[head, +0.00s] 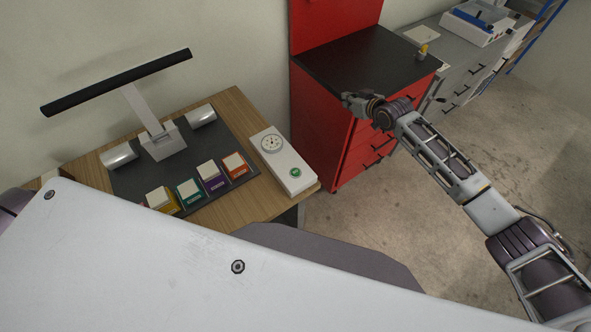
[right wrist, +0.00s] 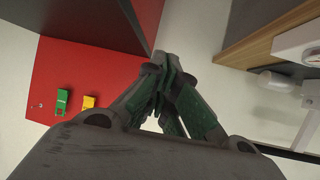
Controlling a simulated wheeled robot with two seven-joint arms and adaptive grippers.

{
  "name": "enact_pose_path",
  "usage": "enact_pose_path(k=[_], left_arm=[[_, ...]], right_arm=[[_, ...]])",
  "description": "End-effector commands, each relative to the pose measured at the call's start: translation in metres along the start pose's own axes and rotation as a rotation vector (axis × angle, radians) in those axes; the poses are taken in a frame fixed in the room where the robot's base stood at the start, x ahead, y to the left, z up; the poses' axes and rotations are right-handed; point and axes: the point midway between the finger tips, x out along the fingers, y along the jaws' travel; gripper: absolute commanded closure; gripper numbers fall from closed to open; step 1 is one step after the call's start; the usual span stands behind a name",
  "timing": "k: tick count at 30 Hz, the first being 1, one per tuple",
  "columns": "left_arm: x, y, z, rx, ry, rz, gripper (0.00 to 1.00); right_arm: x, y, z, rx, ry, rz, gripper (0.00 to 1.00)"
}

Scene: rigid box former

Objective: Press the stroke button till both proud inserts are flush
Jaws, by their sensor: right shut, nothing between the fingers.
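The stroke button (head: 295,173) is a green round button at the near end of a white control box (head: 283,158), which has a round dial (head: 271,143). I cannot tell which inserts stand proud. My right gripper (head: 346,99) is shut and empty, beside the red cabinet, right of and apart from the button. Its closed fingers also show in the right wrist view (right wrist: 163,62). My left gripper is not in view.
A black bar on a white post (head: 145,108) stands on the mat between two pale cylinders. A red cabinet (head: 330,125) with a dark top stands right of the wooden table (head: 235,105). Bare floor lies in front of the cabinet. My white body covers the table's near part.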

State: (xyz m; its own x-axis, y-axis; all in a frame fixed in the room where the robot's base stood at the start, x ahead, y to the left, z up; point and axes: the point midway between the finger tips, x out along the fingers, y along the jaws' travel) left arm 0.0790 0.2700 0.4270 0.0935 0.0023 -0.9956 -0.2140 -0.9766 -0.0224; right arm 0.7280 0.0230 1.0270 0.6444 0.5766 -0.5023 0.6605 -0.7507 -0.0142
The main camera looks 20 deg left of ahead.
Motion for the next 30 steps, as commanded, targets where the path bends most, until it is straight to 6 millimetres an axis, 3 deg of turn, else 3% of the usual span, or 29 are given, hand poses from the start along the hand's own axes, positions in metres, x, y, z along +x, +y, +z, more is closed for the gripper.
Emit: enact_pose_path(k=[7,18,24,30], left_arm=[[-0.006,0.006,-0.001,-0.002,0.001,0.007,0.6],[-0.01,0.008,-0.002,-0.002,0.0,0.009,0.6],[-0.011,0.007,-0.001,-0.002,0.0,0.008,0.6],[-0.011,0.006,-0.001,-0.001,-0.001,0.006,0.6]], right_arm=[[-0.02,-0.072,-0.014,0.034,-0.063,-0.142,1.0],[-0.059,-0.174,0.006,0.124,-0.233,-0.346,1.0],[-0.085,-0.218,0.025,0.19,-0.352,-0.435,1.0],[-0.102,-0.242,0.038,0.241,-0.437,-0.484,1.0]])
